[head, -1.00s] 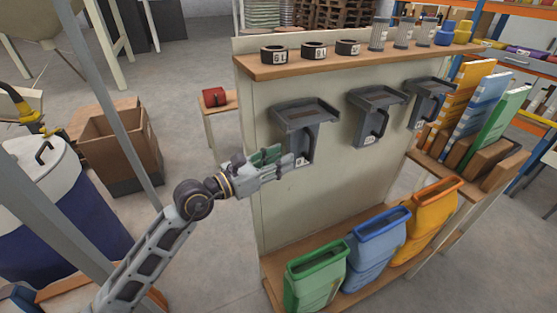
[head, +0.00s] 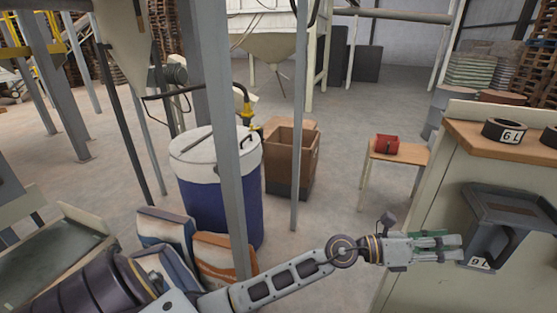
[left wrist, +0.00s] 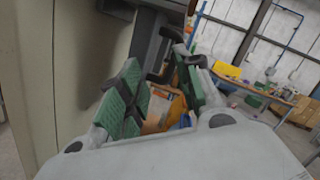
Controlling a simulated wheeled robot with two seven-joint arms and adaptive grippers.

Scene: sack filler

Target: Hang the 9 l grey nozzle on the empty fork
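A grey unit with a flat top and a handle (head: 517,207) is fixed to the pale panel at the right of the head view. A white 9 L label is at its lower left. I cannot tell whether it is the nozzle or a fork. My left gripper (head: 455,246) is beside its lower left, fingers pointing at it. In the left wrist view, its green-padded fingers (left wrist: 158,95) stand apart, and the dark handle (left wrist: 166,58) shows beyond and between them. Nothing is visibly held. My right gripper is not in view.
A black ring marked 6 L (head: 503,131) stands on the wooden shelf (head: 478,142) above the panel. A red object (head: 387,144) sits on a small table.

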